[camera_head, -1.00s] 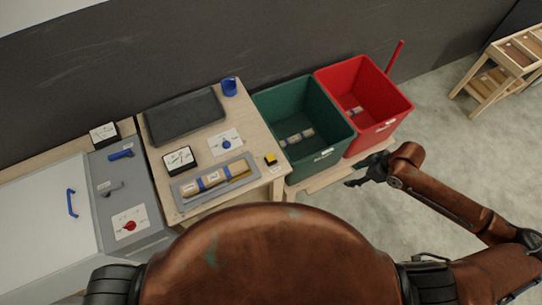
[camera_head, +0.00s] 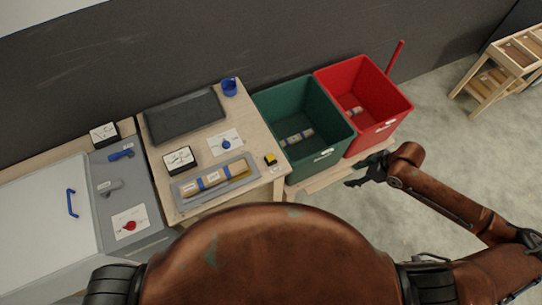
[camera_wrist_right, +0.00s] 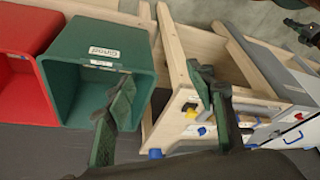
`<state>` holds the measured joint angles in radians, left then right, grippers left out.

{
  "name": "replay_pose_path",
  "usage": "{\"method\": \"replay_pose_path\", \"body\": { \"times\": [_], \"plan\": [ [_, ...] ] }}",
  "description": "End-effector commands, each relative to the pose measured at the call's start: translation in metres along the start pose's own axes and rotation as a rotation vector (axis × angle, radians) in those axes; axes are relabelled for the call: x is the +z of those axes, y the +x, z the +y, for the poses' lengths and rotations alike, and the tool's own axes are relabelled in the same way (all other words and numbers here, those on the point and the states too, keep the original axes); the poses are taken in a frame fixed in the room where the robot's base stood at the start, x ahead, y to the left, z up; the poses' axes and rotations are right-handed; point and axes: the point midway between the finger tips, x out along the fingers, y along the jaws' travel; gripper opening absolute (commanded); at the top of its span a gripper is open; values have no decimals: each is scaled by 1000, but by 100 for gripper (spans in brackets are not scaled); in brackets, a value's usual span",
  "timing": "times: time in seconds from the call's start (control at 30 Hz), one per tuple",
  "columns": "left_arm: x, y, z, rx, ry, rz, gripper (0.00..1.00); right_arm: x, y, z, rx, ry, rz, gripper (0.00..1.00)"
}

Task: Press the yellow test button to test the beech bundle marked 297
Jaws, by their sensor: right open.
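The yellow button (camera_head: 270,159) is at the right edge of the wooden table, near its front corner. It also shows in the right wrist view (camera_wrist_right: 191,108). A light wooden bundle with blue bands (camera_head: 227,174) lies in a grey tray (camera_head: 184,203) on the table. Its label is too small to read. My right gripper (camera_head: 366,177) is open and empty, to the right of the table and in front of the bins. Its spread fingers (camera_wrist_right: 163,88) show in the right wrist view. My left gripper is not in the head view.
A green bin (camera_head: 330,153) and a red bin (camera_head: 382,128) stand right of the table, with bundles inside. A meter (camera_head: 179,160), blue knob (camera_head: 226,144), blue cup (camera_head: 229,87) and dark tray (camera_head: 184,116) are on the table. A grey-white cabinet (camera_head: 40,215) stands left.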

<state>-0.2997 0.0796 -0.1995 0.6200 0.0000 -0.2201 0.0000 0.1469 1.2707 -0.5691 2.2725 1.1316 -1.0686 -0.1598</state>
Motion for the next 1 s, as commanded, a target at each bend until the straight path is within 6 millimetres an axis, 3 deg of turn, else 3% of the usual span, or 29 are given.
{"method": "replay_pose_path", "body": {
  "times": [0.53,0.67,0.77,0.87,1.0],
  "plan": [
    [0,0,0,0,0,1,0,0,0,0,0,0,0,50],
    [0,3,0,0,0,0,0,2,8,8,12,19,11,50],
    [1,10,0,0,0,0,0,9,29,30,50,74,40,50],
    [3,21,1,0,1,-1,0,28,65,66,117,166,80,50],
    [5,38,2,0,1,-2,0,80,128,114,228,324,119,50]
  ]
}}
